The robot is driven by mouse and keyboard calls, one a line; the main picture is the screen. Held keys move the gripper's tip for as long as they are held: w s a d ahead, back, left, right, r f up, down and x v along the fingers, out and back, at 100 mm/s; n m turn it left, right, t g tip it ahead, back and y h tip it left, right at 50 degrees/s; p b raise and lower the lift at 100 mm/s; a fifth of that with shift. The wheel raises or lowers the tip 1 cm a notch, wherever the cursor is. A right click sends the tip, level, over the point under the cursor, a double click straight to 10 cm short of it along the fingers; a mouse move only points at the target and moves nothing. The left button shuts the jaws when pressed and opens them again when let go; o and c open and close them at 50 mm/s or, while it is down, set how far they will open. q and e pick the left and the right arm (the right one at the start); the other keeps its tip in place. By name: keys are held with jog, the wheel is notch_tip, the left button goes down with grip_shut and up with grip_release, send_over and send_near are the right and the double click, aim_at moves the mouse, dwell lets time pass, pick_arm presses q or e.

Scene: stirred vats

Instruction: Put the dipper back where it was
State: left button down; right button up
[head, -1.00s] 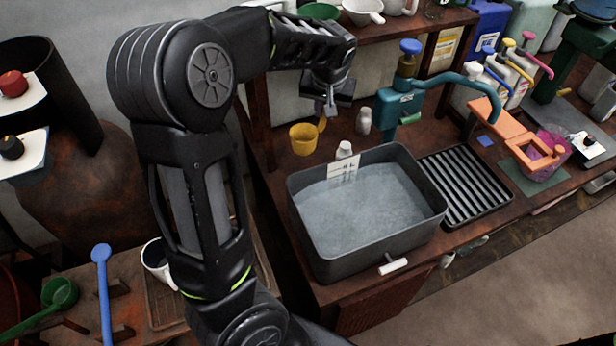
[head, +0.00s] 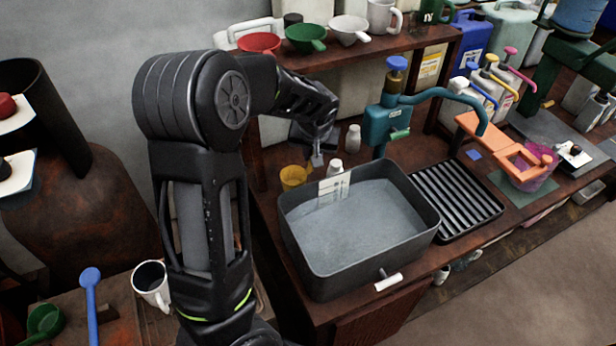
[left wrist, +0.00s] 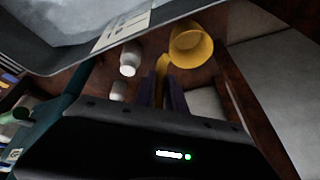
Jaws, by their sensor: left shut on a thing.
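The yellow dipper (head: 293,177) is a small cup with a handle. It is beside the back left corner of the grey water basin (head: 300,268) in the head view. My left gripper (head: 318,160) is shut on its handle. In the left wrist view the handle lies between my left fingers (left wrist: 162,92), and the dipper's cup (left wrist: 190,48) is beyond them, seen partly from its open side. I cannot tell whether the cup touches the bench. My right gripper is not in view.
Red (head: 259,43), green (head: 306,38) and white (head: 349,29) dippers stand on the back shelf. Small white bottles (head: 353,138) stand behind the basin, near a teal pump (head: 386,125). A black drain rack (head: 456,199) is right of the basin. A white mug (head: 150,284) stands lower left.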

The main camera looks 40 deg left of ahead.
aim_at(312, 170)
pick_arm(q)
jog(key=shift+f, duration=1.1)
notch_tip(312, 170, down, 4)
jog(key=shift+r, duration=0.25)
jog(key=shift+f, duration=0.15)
jog(key=shift+f, duration=0.2)
jog(key=c, duration=1.4)
grip_release()
jog(key=shift+r, duration=0.1)
